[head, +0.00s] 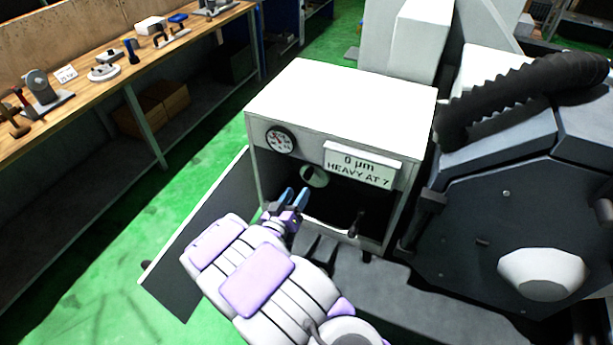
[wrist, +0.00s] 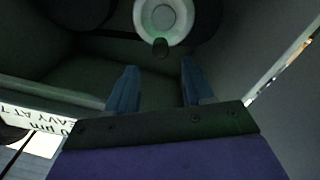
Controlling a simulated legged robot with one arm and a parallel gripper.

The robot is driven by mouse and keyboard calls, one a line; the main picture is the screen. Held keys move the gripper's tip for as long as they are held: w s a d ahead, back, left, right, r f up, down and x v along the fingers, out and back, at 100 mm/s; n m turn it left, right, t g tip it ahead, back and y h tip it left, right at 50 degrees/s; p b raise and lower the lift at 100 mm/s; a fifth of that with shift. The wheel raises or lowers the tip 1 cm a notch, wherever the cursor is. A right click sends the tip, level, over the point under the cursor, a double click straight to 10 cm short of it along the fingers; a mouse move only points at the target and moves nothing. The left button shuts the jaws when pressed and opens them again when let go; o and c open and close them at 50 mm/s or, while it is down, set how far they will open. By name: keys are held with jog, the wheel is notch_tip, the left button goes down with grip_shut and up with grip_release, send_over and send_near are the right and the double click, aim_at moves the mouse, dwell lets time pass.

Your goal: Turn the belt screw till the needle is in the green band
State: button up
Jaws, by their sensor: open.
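The open cabinet (head: 340,105) has a round dial gauge (head: 280,140) on its front. The dial shows red marks; its needle and any green band are too small to make out. My gripper (head: 290,196) is open and empty at the cabinet's dark opening, just below a pale round part (head: 314,177).
A sign (head: 360,166) reading "0 µm HEAVY AT 7" sits above the opening. A cabinet door (head: 195,240) hangs open at the left. A dark grinder body with a ribbed hose (head: 520,95) stands close at the right. A wooden bench (head: 110,90) with tools lies far left, across green floor.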

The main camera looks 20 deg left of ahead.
aim_at(306, 178)
jog(key=w, duration=0.8)
jog(key=shift+w+d+b, duration=0.2)
jog(key=shift+w+b, duration=0.1)
jog(key=shift+w, duration=0.05)
jog(key=shift+c, duration=0.4)
grip_shut()
